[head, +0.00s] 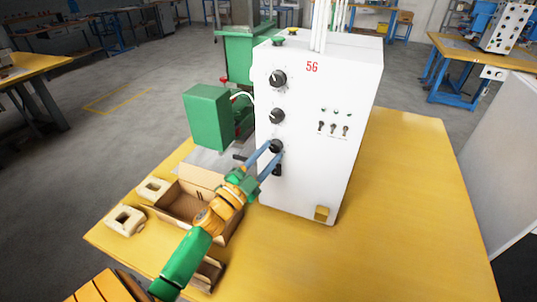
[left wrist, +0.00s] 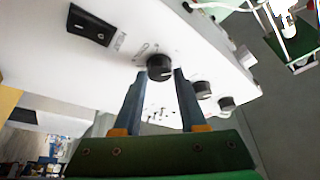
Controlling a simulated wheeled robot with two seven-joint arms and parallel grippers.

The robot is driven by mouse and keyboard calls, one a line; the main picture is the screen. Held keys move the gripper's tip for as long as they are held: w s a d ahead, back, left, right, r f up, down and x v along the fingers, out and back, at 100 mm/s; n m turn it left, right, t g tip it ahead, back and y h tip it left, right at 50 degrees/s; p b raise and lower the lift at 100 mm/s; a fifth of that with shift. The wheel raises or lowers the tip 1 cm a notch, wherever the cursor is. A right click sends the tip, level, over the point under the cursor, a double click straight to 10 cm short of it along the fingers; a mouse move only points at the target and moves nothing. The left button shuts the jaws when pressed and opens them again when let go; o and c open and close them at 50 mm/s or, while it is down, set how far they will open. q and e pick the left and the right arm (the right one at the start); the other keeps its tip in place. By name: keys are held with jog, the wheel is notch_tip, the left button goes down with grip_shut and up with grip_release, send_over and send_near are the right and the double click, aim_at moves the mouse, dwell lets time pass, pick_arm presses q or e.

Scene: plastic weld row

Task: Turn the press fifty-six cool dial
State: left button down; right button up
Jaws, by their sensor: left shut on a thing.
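The press cabinet (head: 330,120) is a white box with a red 56 on its front. Three black dials stand in a column at its left: a top dial (head: 278,78), a middle dial (head: 277,115) and a lowest dial (head: 276,146). My left gripper (head: 272,149) is at the lowest dial, its blue fingers on either side and shut on it. In the left wrist view this dial (left wrist: 160,67) sits between the fingertips. My right gripper is not in view.
A black rocker switch (left wrist: 92,25) is close to the held dial. Several small toggles (head: 333,128) are to the right. A green machine (head: 207,117) and an open cardboard box (head: 183,204) are at the left. The yellow table (head: 400,190) is clear at the right.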

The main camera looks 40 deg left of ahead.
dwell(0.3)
pick_arm(q)
jog(key=c, duration=0.8)
grip_release()
jog(key=o, duration=0.3)
jog(key=shift+w+a, duration=0.1)
jog(key=shift+a, duration=0.05)
jog(key=shift+w+f, duration=0.1)
jog(key=b+v, duration=0.2)
jog(key=v, duration=0.5)
jog(key=shift+a, duration=0.1)
